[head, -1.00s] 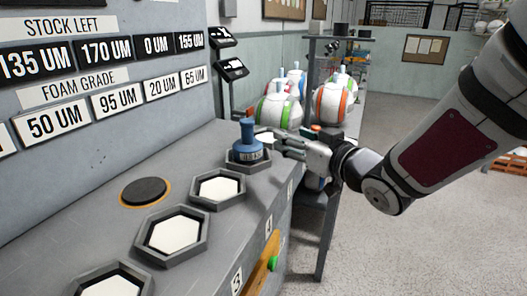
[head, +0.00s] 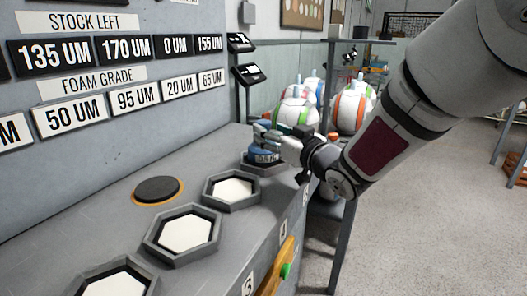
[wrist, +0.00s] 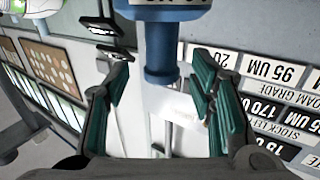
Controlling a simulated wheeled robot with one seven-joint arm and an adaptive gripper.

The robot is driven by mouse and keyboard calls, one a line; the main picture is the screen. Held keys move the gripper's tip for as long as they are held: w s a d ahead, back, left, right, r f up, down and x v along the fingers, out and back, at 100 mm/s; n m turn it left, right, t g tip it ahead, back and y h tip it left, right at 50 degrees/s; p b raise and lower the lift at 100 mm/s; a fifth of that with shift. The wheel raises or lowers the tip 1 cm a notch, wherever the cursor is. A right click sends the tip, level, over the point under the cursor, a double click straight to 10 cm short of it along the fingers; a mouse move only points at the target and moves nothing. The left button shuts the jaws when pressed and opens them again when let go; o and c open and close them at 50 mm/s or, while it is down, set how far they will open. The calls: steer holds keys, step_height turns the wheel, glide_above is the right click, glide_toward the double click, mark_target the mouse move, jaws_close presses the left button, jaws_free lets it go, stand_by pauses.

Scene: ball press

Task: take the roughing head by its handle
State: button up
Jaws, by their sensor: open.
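The roughing head (head: 264,157) is a squat blue tool with a label on its side. It sits in the farthest hexagonal holder on the grey bench in the head view. My gripper (head: 270,137) is at its top, and its fingers hide most of the handle there. In the wrist view the blue handle (wrist: 163,45) reaches down from the top edge between the teal finger pads of my gripper (wrist: 160,78). The fingers are open, with a gap visible on both sides of the handle. Part of the label shows at the top edge.
Nearer hexagonal holders with white pads (head: 232,191) line the bench, beside a dark round disc (head: 158,189). A sign panel (head: 90,85) rises at the left. White balls with coloured bands (head: 350,108) stand on a rack behind my gripper. Open floor lies right.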

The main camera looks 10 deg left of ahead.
steer(key=x, duration=0.4)
steer(key=shift+b, duration=0.3)
steer(key=shift+c, duration=0.6)
jaws_close()
steer(key=shift+r, duration=0.2)
